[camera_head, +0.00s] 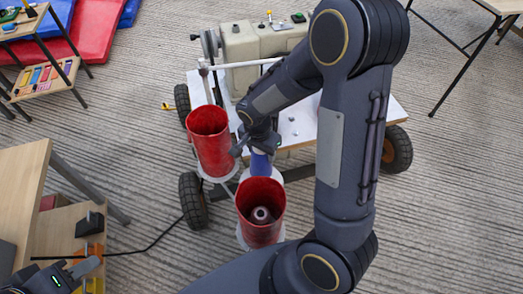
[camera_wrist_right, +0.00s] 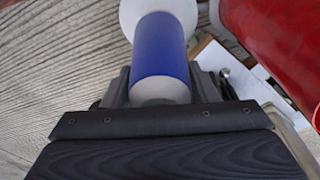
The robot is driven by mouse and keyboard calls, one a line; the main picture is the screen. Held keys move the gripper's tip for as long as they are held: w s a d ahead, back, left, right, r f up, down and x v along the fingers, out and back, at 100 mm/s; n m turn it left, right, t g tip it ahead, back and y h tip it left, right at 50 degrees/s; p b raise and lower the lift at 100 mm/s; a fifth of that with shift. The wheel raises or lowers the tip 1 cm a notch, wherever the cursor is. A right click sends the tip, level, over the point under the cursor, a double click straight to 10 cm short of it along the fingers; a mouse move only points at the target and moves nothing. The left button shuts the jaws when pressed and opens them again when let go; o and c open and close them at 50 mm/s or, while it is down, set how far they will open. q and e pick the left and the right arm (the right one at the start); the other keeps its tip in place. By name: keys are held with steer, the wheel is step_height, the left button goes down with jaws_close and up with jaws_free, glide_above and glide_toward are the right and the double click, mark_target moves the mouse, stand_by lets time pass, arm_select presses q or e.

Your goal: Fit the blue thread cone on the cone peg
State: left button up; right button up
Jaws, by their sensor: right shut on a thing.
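The blue thread cone (camera_head: 260,164) is in my right gripper (camera_head: 252,146), near the front edge of the cart and just behind the front red bucket. In the right wrist view, the blue thread cone (camera_wrist_right: 160,45) has a blue body, a wide white flange at the far end and a pale near end. The grey fingers of my right gripper stand on both sides of its near end. My left gripper (camera_head: 83,268) is at the lower left by the wooden shelf; its finger gap is unclear. I cannot make out the cone peg for certain.
The front red bucket (camera_head: 248,232) holds a round thing (camera_head: 261,215). Another red bucket (camera_head: 210,150) stands to its left. A wheeled white cart (camera_head: 299,126) carries a beige machine (camera_head: 252,43). A wooden table (camera_head: 22,190) is at the left.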

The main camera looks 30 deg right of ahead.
steer(key=shift+f, duration=0.2)
steer(key=shift+f+b, duration=0.3)
steer(key=shift+b, duration=0.2)
steer(key=shift+f+b, duration=3.1)
steer(key=shift+f, duration=0.25)
stand_by(0.6)
steer(key=o, duration=1.6)
steer(key=shift+c, duration=0.2)
steer(key=shift+r, duration=0.2)
steer(key=r+p, duration=0.1)
steer(key=r, duration=0.1)
steer(key=r+p, duration=0.1)
steer(key=r, duration=0.2)
steer(key=r+p, duration=0.1)
steer(key=r, duration=0.1)
steer(key=shift+s+a+r, duration=0.2)
steer(key=shift+a+r, duration=0.05)
steer(key=shift+a, duration=0.15)
